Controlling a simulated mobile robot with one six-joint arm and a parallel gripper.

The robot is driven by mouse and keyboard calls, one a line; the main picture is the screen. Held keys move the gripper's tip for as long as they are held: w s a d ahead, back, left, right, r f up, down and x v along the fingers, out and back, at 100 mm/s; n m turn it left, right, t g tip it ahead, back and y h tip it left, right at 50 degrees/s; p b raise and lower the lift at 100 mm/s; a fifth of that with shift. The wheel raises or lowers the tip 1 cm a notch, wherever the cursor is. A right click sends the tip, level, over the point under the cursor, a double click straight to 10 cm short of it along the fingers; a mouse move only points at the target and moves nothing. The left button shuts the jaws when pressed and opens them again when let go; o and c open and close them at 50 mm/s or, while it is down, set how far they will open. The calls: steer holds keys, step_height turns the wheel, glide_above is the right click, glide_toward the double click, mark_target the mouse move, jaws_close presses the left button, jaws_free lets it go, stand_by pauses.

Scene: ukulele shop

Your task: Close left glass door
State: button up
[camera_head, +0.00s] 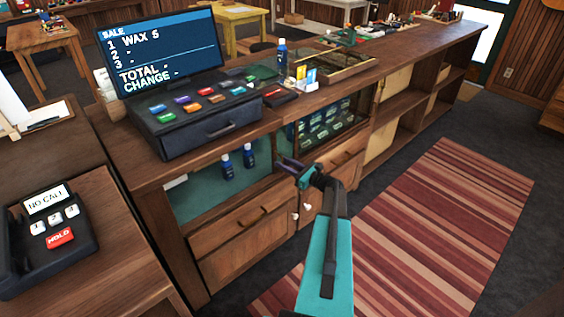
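The wooden counter has a display case in its front. Its left compartment (196,197) has a teal inside with blue bottles (248,157) standing in it, and no pane shows clearly across it. The right compartment (338,122) holds several small packets and looks darker, as if behind glass. I cannot make out the left glass door's edges or handle. My gripper (289,164) is at the front of the case, near the divide between the two compartments. It is small and partly hidden by my arm, so I cannot tell its finger gap or whether it touches anything.
Wooden drawers (243,239) with handles sit below the case. A cash register (206,117) and a blue bottle (282,56) stand on the countertop. A phone (52,232) is on the near left desk. The striped rug (430,225) and floor at right are clear.

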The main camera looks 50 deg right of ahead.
steer(key=shift+w+a, duration=0.1)
steer(key=shift+w, duration=0.6)
jaws_close()
stand_by(1.1)
